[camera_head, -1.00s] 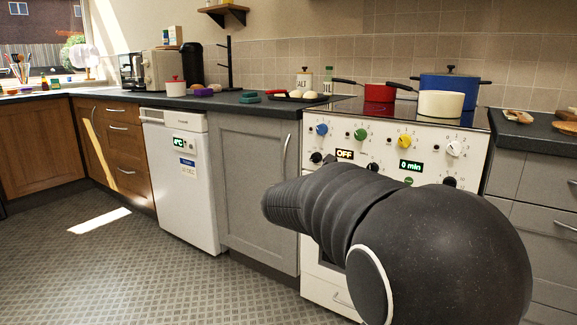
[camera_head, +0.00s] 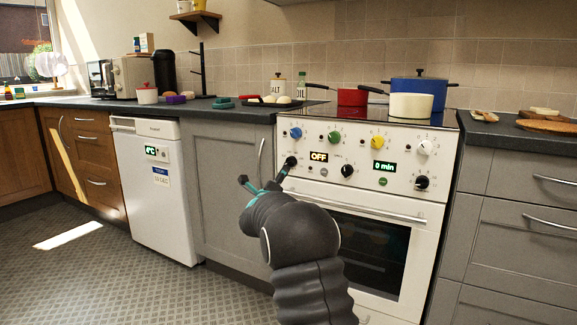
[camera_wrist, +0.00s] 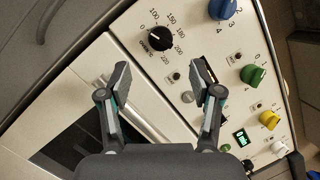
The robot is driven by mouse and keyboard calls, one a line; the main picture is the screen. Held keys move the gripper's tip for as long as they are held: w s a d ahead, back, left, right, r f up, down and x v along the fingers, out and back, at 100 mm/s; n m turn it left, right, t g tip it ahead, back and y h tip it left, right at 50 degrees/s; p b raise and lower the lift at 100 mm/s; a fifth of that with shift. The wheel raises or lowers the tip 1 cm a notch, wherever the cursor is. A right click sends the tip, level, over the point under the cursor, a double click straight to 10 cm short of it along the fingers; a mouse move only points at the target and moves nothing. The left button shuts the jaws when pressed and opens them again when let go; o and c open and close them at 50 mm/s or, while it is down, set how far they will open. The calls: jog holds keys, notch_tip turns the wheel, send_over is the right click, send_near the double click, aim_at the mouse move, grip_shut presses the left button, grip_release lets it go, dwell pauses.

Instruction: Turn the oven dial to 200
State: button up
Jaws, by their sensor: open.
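The oven (camera_head: 400,185) is white. Its black oven dial (camera_head: 291,161) sits at the left end of the panel's lower row, left of a display (camera_head: 319,157) that reads OFF. In the wrist view the dial (camera_wrist: 159,38) is ringed by 100, 150, 180, 200 and 220; its pointer is too small to read surely. My gripper (camera_head: 265,173) is open and empty in front of the panel's left end, with one fingertip near the dial in the picture. In the wrist view my gripper (camera_wrist: 162,78) has its fingers wide apart, and the dial lies beyond the gap, clear of both.
Blue (camera_head: 296,132), green (camera_head: 334,137), yellow (camera_head: 377,142) and white (camera_head: 424,147) knobs line the upper row. Two more black knobs, one central (camera_head: 347,171), sit below. The oven door handle (camera_head: 355,208) sticks out under the panel. Pots, including a cream one (camera_head: 411,105), stand on the hob.

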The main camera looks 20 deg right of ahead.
aim_at(288, 164)
jog(key=x, duration=0.9)
jog(key=shift+w+p, duration=0.1)
jog(key=shift+p, duration=0.3)
jog(key=c, duration=1)
jog(key=shift+d, duration=0.15)
jog(key=shift+c, duration=0.6)
jog(key=shift+f, duration=0.15)
